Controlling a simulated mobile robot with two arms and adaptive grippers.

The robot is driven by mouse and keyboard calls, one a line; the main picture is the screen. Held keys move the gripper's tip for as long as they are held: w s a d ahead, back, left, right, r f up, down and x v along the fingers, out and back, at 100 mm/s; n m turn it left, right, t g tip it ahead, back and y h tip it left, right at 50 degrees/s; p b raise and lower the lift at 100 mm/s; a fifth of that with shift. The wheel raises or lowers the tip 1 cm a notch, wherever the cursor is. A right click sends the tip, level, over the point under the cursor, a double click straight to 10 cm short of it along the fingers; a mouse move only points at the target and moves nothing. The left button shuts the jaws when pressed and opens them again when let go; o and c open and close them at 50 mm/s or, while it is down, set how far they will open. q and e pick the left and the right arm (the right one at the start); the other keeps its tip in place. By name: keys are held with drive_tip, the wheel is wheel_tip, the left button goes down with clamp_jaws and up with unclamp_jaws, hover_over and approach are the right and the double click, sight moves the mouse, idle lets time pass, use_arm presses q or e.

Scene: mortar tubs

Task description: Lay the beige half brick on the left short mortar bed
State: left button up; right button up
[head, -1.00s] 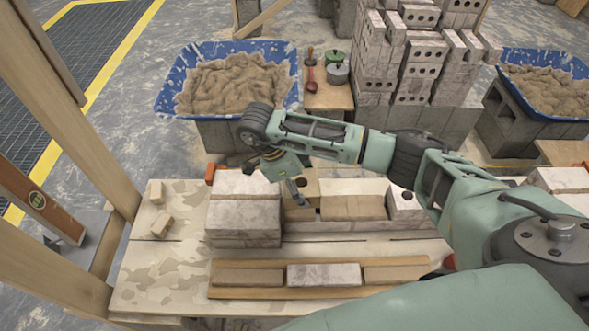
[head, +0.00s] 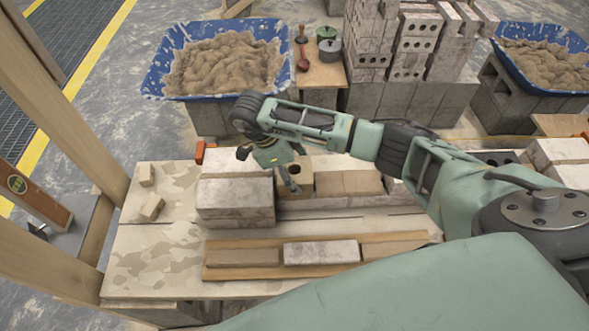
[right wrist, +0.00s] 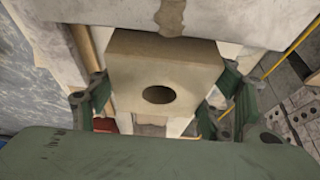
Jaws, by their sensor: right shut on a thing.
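The beige half brick (head: 300,180), with a round hole in its top, is at the wall under my right gripper (head: 268,165). In the right wrist view it shows (right wrist: 150,70) between the fingers, and my right gripper (right wrist: 160,98) is shut on it. In the head view it sits just right of the white brick stack (head: 235,203) and beside a beige stretch (head: 350,184) of the wall. The left short mortar bed is not clearly visible, and I cannot tell whether the half brick touches what is beneath it. My left gripper is not in view.
A wooden board (head: 222,272) in front carries a white brick (head: 320,253) between two beige pieces. Blue mortar tubs (head: 160,90) stand behind. Wooden posts rise at left. My right arm spans the right side.

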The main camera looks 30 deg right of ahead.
drive_tip(key=shift+w+f+b, duration=0.1)
drive_tip(key=shift+f+b, duration=0.2)
drive_tip(key=shift+f, duration=0.05)
idle(0.7)
drive_tip(key=o, duration=1.7)
drive_tip(key=shift+c, duration=0.2)
drive_tip(key=o, duration=0.4)
drive_tip(key=shift+c, duration=0.2)
drive_tip(key=v, duration=1)
drive_tip(key=shift+r, duration=0.4)
drive_tip(key=shift+w+a+r, duration=0.1)
drive_tip(key=shift+a+r, duration=0.2)
drive_tip(key=shift+r, duration=0.25)
